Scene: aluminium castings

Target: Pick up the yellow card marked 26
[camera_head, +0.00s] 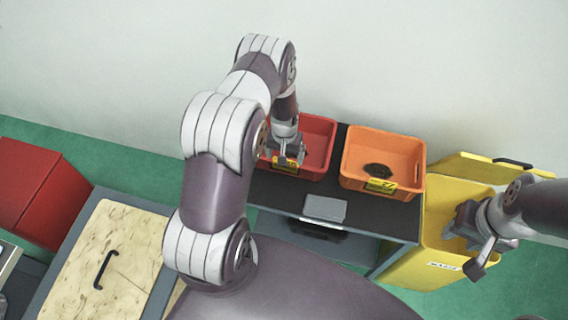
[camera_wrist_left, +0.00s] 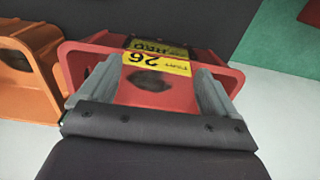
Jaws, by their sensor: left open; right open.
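The yellow card marked 26 (camera_wrist_left: 158,62) is on the front of the red bin (camera_wrist_left: 85,50), upside down in the left wrist view. A darker band with lettering adjoins it. In the head view the card (camera_head: 285,163) is partly covered by my left gripper (camera_head: 288,152). My left gripper is open, its two grey fingers on either side of the card in the left wrist view (camera_wrist_left: 153,75). I cannot tell whether the fingers touch it. My right gripper (camera_head: 468,243) is open and empty over the yellow bin (camera_head: 440,215), away from the card.
An orange bin (camera_head: 408,155) with its own yellow card (camera_head: 381,187) and a dark piece (camera_head: 377,170) inside stands right of the red bin. Both stand on a dark table (camera_head: 280,195) with a grey flat block (camera_head: 325,208) near its front edge. A wooden-topped cabinet (camera_head: 125,245) is at left.

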